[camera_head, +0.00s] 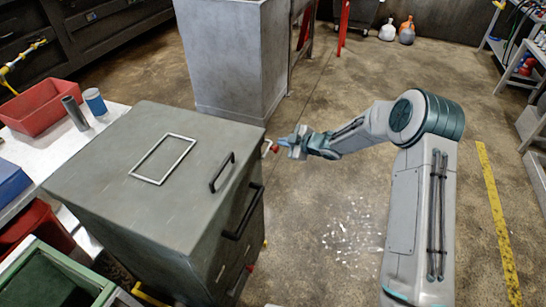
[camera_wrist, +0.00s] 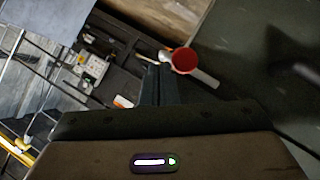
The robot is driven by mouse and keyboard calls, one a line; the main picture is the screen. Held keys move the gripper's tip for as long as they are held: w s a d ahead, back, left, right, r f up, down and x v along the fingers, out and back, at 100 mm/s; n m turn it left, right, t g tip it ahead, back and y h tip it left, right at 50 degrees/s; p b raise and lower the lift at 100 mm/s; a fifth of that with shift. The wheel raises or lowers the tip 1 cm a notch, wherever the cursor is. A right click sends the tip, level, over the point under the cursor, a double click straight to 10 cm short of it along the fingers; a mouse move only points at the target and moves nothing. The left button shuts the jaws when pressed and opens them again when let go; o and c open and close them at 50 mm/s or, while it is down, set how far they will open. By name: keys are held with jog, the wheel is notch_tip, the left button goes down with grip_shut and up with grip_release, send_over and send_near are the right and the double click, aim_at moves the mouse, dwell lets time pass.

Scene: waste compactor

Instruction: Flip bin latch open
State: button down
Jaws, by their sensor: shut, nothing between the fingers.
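The bin (camera_head: 100,195) is a large grey-green metal box with black handles on its top and side. Its latch (camera_head: 268,147), a light lever with a red knob, sticks out at the bin's far right corner. In the wrist view the latch's red knob (camera_wrist: 184,61) and pale lever show just right of my fingertips. My gripper (camera_head: 283,144) is beside the latch, very close to the knob. In the wrist view my gripper (camera_wrist: 157,72) has its two dark fingers together with nothing between them. I cannot tell whether they touch the latch.
A tall grey metal cabinet (camera_head: 230,55) stands behind the bin. A white table (camera_head: 45,150) at left holds a red tray (camera_head: 38,108) and two cylinders. The floor right of the bin is open, with scattered bright bits (camera_head: 350,238) on it.

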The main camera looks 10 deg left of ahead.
jog(key=shift+r, duration=0.1)
jog(key=d+r+p, duration=0.2)
jog(key=d+r, duration=0.7)
jog(key=shift+r, duration=0.2)
jog(key=shift+w, duration=0.1)
dwell(0.4)
